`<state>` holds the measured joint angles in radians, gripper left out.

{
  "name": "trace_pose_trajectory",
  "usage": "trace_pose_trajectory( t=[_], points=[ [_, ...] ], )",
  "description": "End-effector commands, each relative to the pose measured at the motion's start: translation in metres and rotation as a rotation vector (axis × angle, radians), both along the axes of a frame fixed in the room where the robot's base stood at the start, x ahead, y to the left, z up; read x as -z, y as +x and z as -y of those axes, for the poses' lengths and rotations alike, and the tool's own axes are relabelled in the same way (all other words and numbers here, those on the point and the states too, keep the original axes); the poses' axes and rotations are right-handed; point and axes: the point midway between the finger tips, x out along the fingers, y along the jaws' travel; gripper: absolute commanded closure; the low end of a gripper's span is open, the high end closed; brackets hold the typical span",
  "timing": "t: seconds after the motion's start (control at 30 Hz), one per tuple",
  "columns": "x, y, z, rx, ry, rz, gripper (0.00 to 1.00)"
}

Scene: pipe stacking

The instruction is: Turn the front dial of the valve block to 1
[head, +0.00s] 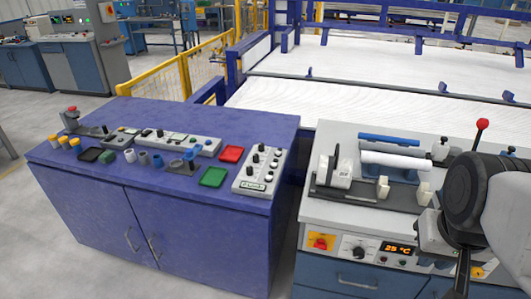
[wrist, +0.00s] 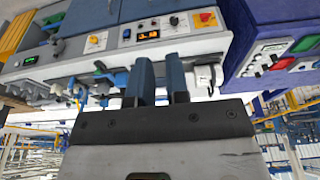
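I cannot tell for sure which unit is the valve block. A pale panel with several black knobs (head: 258,170) lies at the right end of the blue cabinet top in the head view. A longer pale panel with small knobs (head: 178,142) lies behind it to the left. The right-hand bench has a black dial (head: 359,252) on its front face, beside an orange display (head: 398,249). In the wrist view my gripper (wrist: 160,75) is open, its two blue-grey fingers apart with nothing seen held. In the head view my arm largely hides it, over the right bench.
The bench carries a white roller (head: 393,160), a blue bar (head: 388,140) and white clamps. A red-knobbed lever (head: 482,124) stands close to my arm. Red (head: 231,154) and green (head: 213,177) trays and small cups crowd the blue cabinet (head: 120,215). A gap separates cabinet and bench.

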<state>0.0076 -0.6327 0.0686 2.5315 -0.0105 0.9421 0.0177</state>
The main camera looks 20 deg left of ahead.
Motion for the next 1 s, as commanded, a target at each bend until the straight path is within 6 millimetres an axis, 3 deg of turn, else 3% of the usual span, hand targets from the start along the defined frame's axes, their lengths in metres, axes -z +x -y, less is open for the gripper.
trace_pose_trajectory(
  t=[0.03, 0.23, 0.27, 0.57, 1.0],
  points=[
    [0.000, 0.001, 0.000, 0.000, 0.000, -0.001, 0.77],
    [-0.005, 0.015, -0.005, -0.001, 0.003, -0.006, 0.46],
    [-0.006, 0.018, -0.006, -0.001, 0.004, -0.008, 0.45],
    [-0.018, 0.073, -0.025, 0.001, 0.016, -0.031, 0.45],
    [-0.025, 0.165, -0.072, 0.006, 0.030, -0.067, 0.45]
  ],
)
